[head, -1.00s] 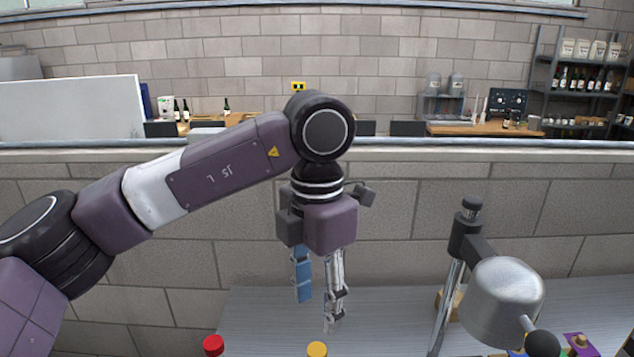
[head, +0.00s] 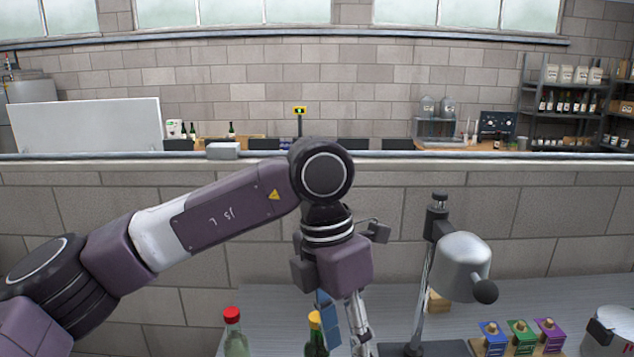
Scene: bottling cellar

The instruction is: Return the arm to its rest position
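My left arm reaches in from the left, and my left gripper (head: 346,322) hangs fingers-down over the grey bench. Its blue finger and silver finger stand apart with nothing seen between them. The gripper looks open and empty; the lowest part of the silver finger is near the picture's bottom edge. A dark bottle with a yellow cap (head: 315,343) stands just left of the blue finger; I cannot tell whether they touch. My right arm and gripper are not in view.
Right of the gripper is a black stand with a silver bell-shaped head (head: 463,266). Blue, green and purple boxes (head: 521,336) and a silver pot (head: 611,332) are at right. A block wall (head: 200,215) rises behind.

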